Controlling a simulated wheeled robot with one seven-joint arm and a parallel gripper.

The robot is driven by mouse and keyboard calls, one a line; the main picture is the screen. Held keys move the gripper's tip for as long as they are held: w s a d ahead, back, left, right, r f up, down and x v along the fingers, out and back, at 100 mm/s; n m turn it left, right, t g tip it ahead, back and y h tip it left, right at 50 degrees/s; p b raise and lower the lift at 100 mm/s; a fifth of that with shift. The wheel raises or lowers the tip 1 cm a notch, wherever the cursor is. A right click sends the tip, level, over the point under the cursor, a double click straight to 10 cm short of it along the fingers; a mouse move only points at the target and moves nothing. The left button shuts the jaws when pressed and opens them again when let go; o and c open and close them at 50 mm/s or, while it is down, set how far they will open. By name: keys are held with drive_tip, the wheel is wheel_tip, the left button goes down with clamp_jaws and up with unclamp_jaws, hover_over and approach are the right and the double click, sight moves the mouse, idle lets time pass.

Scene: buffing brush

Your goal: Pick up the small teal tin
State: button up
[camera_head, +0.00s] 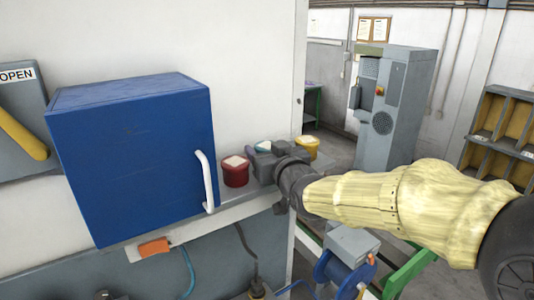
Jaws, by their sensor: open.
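A small tin with a teal rim and pale top (263,146) shows just above and behind my gripper on the narrow ledge beside the blue cabinet. Most of its body is hidden by the gripper. My gripper (258,160) is dark grey, open, and right in front of the tin in this view. Its fingers are small and partly merged with the background, so I cannot tell whether they are around the tin or touching it.
A red tin (235,172) stands just left of my gripper, and a yellow tin (306,147) just right. The blue cabinet (130,165) with a white handle (205,180) stands further left on the grey ledge (190,227). A blue reel (342,275) is below right.

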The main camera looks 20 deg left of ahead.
sight(267, 145)
drive_tip(key=c, duration=0.7)
drive_tip(key=shift+c, duration=0.2)
wheel_tip(267, 145, up, 10)
drive_tip(key=shift+r+b, duration=0.1)
drive_tip(key=shift+b, duration=1.1)
